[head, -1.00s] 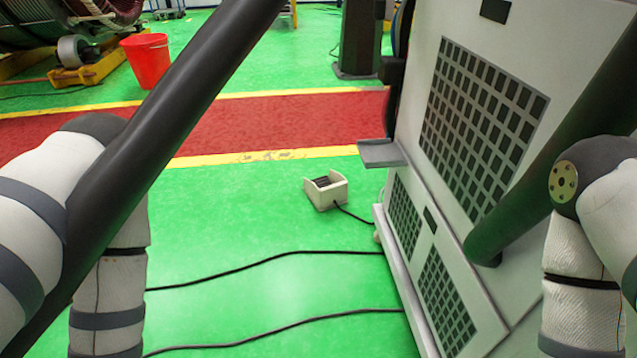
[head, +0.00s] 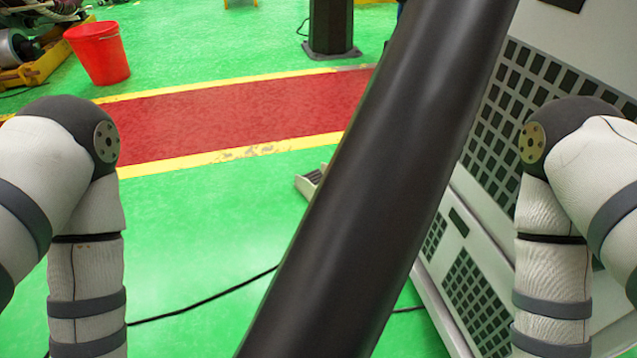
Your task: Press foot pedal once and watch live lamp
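The foot pedal (head: 308,186) sits on the green floor near the middle of the head view. Only its pale left part shows; a thick dark bar (head: 385,170) hides the rest. No live lamp can be made out. Neither gripper is in view. Only upper parts of my two arms show, at the left and right edges, apart from the pedal.
A pale cabinet with dark vent grids (head: 478,300) stands at the right. A black cable (head: 205,308) crosses the floor. A red walkway (head: 235,115) with yellow edges, a red bucket (head: 98,54) and a dark column (head: 331,28) lie beyond. Floor left of the pedal is clear.

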